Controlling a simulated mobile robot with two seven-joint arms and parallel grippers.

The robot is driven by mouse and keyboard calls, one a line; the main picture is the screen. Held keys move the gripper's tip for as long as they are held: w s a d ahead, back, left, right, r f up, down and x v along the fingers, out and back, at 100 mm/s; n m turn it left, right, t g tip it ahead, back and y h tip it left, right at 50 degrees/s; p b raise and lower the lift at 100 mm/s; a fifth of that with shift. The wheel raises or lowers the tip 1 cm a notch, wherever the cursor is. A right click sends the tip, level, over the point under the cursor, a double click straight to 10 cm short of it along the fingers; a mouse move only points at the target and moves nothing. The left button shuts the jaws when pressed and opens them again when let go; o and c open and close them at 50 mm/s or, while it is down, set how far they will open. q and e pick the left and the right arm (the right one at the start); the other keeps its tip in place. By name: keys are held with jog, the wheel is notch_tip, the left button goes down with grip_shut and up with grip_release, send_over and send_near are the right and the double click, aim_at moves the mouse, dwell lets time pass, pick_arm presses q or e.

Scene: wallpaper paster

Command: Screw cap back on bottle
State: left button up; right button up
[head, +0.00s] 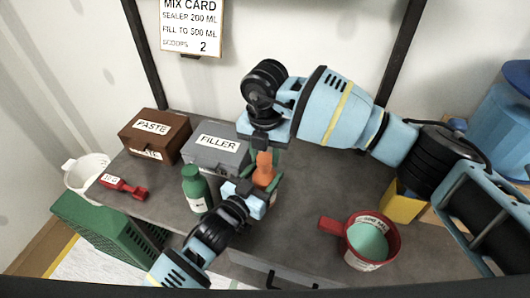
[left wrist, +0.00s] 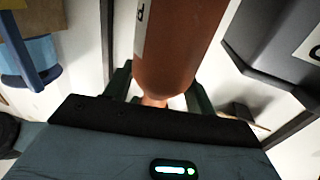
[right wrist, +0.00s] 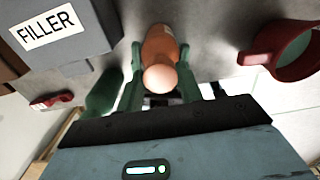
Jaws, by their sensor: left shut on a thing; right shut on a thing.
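An orange-brown bottle (head: 263,179) is held upright above the table between my two grippers. My left gripper (head: 262,187) is shut on its body from the front. The body fills the top of the left wrist view (left wrist: 180,45). My right gripper (head: 264,155) comes down from above and is shut on the lighter orange cap at the bottle's top. The rounded cap (right wrist: 160,78) shows between the green fingers in the right wrist view, in line with the bottle (right wrist: 160,43). The fingers hide the join, so I cannot tell how tightly the cap sits.
A green bottle (head: 195,190) stands left of my left gripper. The brown PASTE box (head: 155,133) and grey FILLER box (head: 215,153) stand behind. A red scoop (head: 124,187) lies left; a red cup (head: 367,240) stands right. Bare table lies between bottle and cup.

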jog(key=shift+f, duration=0.55)
jog(key=m, duration=0.4)
jog(key=shift+m, duration=0.4)
jog(key=m, duration=0.4)
jog(key=shift+m, duration=0.4)
jog(key=m, duration=0.5)
jog(key=shift+s+m, duration=0.1)
jog(key=shift+m, duration=0.3)
jog(key=shift+a+m, duration=0.3)
jog(key=shift+m, duration=0.9)
jog(key=shift+r+m, duration=0.1)
jog(key=shift+m, duration=0.6)
jog(key=shift+d+m, duration=0.25)
jog(key=shift+m, duration=0.25)
jog(key=o, duration=1)
jog(key=shift+d, duration=0.1)
jog(key=shift+c, duration=0.2)
